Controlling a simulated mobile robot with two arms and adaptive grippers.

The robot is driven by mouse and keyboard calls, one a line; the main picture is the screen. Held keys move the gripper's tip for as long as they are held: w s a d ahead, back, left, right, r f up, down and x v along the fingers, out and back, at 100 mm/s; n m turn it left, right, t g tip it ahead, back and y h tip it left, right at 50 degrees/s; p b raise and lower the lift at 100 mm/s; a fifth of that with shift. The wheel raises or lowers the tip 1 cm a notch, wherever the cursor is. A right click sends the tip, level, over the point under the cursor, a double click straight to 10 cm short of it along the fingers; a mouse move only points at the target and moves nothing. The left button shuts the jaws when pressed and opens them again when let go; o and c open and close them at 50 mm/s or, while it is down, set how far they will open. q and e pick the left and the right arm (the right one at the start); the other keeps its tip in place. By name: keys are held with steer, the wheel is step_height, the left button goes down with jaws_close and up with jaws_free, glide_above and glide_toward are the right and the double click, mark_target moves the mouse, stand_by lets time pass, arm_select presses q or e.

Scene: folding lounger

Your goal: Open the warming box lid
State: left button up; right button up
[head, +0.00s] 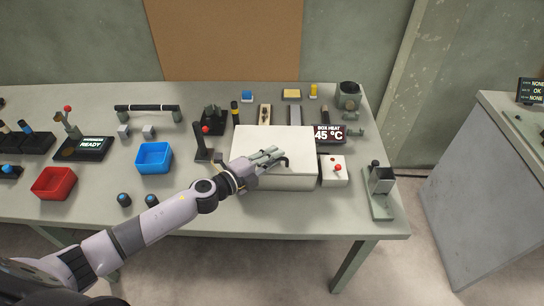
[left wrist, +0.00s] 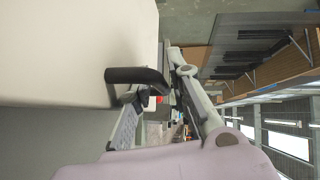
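The warming box (head: 275,181) is a white box near the table's front edge. Its flat white lid (head: 262,136) looks shut. A black handle (head: 285,162) stands out at the lid's front right; in the left wrist view the handle (left wrist: 135,75) bends out from the white surface. My left gripper (head: 268,158) is over the front of the lid at the handle. In the left wrist view, the fingers of my left gripper (left wrist: 160,90) are apart, with the handle's bent end between them. A firm grip does not show. My right gripper is not in view.
A box heat display (head: 328,134) reading 45 °C stands behind right. A white switch box with a red knob (head: 338,168) is right of the warming box. A black stand with a red-tipped lever (head: 204,150) and a blue bin (head: 154,158) are to its left.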

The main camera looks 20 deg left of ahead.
arm_select(q)
jaws_close()
stand_by(0.7)
